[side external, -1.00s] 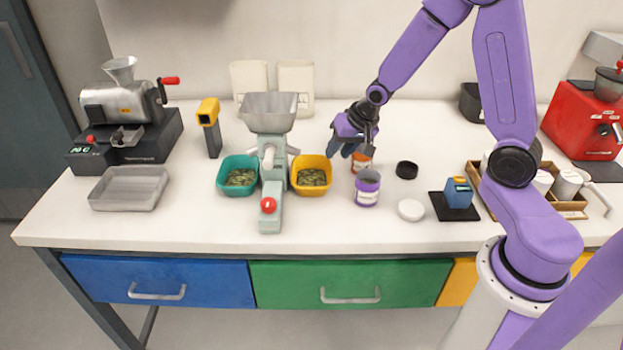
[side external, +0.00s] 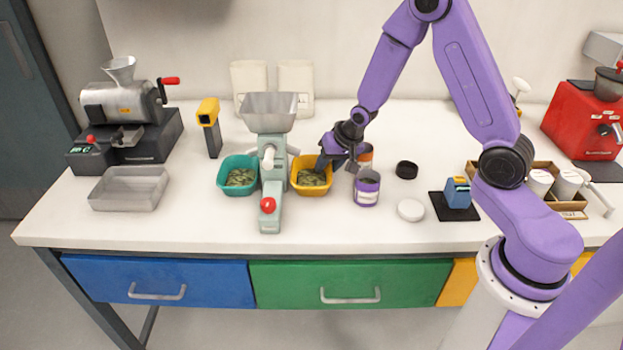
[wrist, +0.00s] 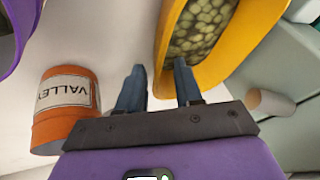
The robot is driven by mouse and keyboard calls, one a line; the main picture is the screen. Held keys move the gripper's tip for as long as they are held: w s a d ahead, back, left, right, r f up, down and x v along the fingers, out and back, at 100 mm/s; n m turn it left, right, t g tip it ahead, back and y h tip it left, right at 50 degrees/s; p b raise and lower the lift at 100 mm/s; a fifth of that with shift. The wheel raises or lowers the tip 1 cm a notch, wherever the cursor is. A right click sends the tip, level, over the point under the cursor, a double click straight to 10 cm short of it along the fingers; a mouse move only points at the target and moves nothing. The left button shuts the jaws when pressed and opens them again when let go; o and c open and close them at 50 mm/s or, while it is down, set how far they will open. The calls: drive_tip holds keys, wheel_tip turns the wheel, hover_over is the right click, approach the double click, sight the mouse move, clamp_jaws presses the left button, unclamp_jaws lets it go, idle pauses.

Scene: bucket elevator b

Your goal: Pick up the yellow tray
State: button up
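The yellow tray (side external: 312,191) holds green pellets and stands on the white bench, just right of the grey-green machine. It also shows in the wrist view (wrist: 237,50). My gripper (side external: 336,166) is at the tray's right side, pointing down. In the wrist view my gripper (wrist: 158,76) is open, with one finger outside the tray's near wall and the other over its inside. The yellow rim lies between the fingers. I cannot tell whether either finger touches it. The gripper hides part of the tray's right rim in the side view.
An orange jar (side external: 364,155) stands close right of my gripper, labelled in the wrist view (wrist: 66,108). A purple jar (side external: 367,190) stands in front of it. The grey-green machine (side external: 271,170) is close left, with a teal tray (side external: 236,188) beyond. Black and white lids lie right.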

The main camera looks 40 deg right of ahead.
clamp_jaws()
idle(1.4)
